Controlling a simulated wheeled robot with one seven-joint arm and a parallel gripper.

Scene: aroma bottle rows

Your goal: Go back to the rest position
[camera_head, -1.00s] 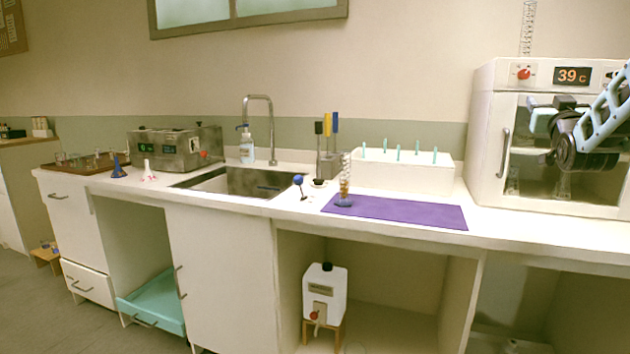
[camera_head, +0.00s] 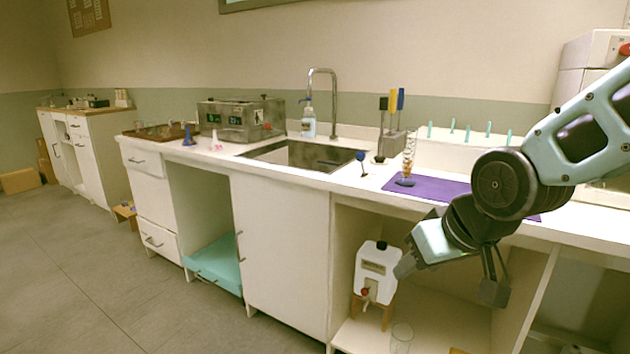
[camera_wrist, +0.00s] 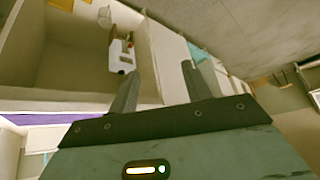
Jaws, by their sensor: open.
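My gripper (camera_head: 452,285) hangs in front of the open shelf under the counter, in the right part of the head view. It is empty and touches nothing that I can see. In the wrist view my gripper (camera_wrist: 158,85) shows two dark fingers spread apart with nothing between them. Behind it, the white canister (camera_head: 375,270) with a red tap stands on a small wooden stand in the open shelf; it also shows in the wrist view (camera_wrist: 121,55).
The counter (camera_head: 345,183) carries a purple mat (camera_head: 440,188), a sink (camera_head: 300,154), a grey bath device (camera_head: 240,118) and a white rack (camera_head: 440,152). A glass (camera_head: 401,335) stands low in the shelf. The floor (camera_head: 90,270) at left is clear.

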